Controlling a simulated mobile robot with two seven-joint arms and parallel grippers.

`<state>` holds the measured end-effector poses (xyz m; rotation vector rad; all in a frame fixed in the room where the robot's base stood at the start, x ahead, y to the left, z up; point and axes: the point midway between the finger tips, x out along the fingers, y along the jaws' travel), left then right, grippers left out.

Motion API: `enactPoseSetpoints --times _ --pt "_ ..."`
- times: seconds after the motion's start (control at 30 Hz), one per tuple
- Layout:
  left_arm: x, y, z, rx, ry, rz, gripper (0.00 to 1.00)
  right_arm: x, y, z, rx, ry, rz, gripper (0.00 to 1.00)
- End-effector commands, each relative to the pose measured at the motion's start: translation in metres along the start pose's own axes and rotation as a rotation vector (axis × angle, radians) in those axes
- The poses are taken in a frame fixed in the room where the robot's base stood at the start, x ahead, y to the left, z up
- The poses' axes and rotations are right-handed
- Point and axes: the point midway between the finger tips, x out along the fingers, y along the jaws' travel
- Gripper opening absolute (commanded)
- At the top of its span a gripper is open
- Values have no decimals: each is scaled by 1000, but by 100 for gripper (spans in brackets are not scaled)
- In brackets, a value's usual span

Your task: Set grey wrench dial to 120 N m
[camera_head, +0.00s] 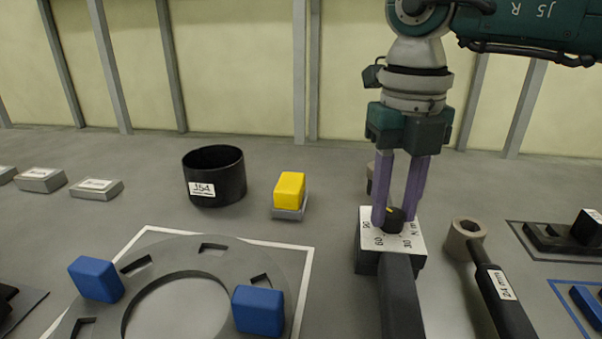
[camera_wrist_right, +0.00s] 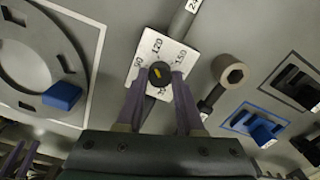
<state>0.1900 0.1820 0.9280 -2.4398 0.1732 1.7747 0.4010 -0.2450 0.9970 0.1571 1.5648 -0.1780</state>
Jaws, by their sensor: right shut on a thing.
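The grey wrench (camera_head: 402,300) lies with its handle toward the front. Its white dial plate (camera_head: 410,226) carries numbers and a dark knob (camera_head: 395,222). My right gripper (camera_head: 396,218) points down and is shut on the knob, a purple finger on either side. In the right wrist view, the plate (camera_wrist_right: 142,86) shows 120 and 150 at its far side. The knob's yellow mark (camera_wrist_right: 157,73) appears to point roughly toward 120; the exact reading is unclear. Purple fingers, seemingly my left gripper (camera_wrist_right: 20,160), show dimly at the lower left of that view.
At left are a grey ring plate (camera_head: 190,250) with blue blocks (camera_head: 258,311), a black bin (camera_head: 214,178) labelled 154 and a yellow block (camera_head: 289,189). Outlined dark fixtures (camera_head: 552,239) stand at far right.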

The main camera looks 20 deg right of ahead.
Motion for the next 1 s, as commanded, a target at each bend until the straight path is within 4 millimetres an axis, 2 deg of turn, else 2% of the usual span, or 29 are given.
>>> enactPoseSetpoints --times 0.2,0.43,1.0 --pt "-6 -2 -2 6 -1 -5 45 -1 0 0 149 2 -1 0" --pt "-9 -3 -2 9 -1 -7 45 0 0 0 245 3 -1 0" --pt "-10 -2 -3 5 -1 -4 45 0 0 0 286 3 -1 0"
